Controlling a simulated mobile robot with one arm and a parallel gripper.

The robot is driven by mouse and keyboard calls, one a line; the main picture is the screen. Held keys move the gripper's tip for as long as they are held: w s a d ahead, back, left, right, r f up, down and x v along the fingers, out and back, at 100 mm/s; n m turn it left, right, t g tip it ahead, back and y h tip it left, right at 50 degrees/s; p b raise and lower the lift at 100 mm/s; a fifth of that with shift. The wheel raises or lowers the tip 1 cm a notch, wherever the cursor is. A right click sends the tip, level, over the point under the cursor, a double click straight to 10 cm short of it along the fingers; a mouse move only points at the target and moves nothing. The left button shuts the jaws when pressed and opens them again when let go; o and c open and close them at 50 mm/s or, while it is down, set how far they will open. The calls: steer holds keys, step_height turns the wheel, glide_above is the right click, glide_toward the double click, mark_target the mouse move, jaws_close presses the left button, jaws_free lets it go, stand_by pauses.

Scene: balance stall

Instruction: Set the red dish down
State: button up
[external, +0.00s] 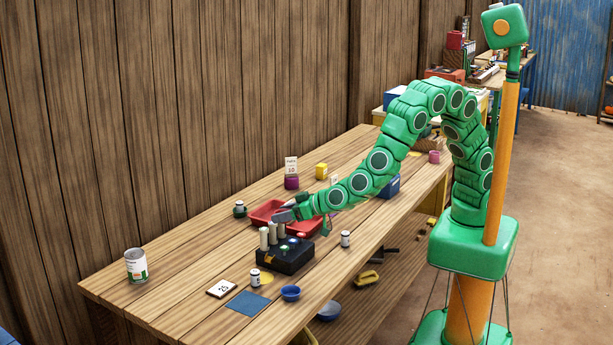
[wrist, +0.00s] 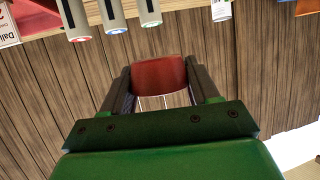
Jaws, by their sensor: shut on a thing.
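In the wrist view, a plain red dish (wrist: 158,75) sits between the two dark fingers of my gripper (wrist: 160,88), which is shut on it. The wrist picture appears upside down, with the table along its top. In the external view my gripper (external: 284,212) is over the red tray (external: 262,214) on the table, just behind the black box. There I cannot separate the held dish from the tray and fingers. I cannot tell whether the dish touches anything beneath it.
A black box (external: 281,260) with pale upright cylinders (external: 273,233) stands close in front of my gripper. Nearby are small jars (external: 345,239), a blue bowl (external: 290,292), a card marked 25 (external: 222,288) and a blue mat (external: 247,303). A tin can (external: 136,265) stands at left, with bare table around it.

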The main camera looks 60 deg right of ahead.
steer(key=w+d+r+m+h, duration=0.1)
steer(key=w+d+r+h, duration=0.15)
steer(key=w+d, duration=0.7)
steer(key=w+d+r+m+h, duration=0.15)
steer(key=w+d+r, duration=0.3)
steer(key=d, duration=1.05)
steer(key=w+d+r+m+h, duration=0.1)
steer(key=w+d+r+m, duration=0.1)
steer(key=w+d, duration=0.8)
steer(key=s+d+r+m+h, duration=0.1)
steer(key=d+r+h, duration=0.15)
steer(key=d, duration=1.65)
steer(key=s+f+n+y, duration=0.1)
steer(key=f+y, duration=0.1)
steer(key=f, duration=0.4)
steer(key=s+f+n+y, duration=0.2)
steer(key=f, duration=0.4)
steer(key=shift+s+a+t, duration=0.15)
steer(key=shift+s+t, duration=0.1)
steer(key=shift+t, duration=0.05)
steer(key=shift+a+y, duration=0.15)
steer(key=shift+y, duration=0.1)
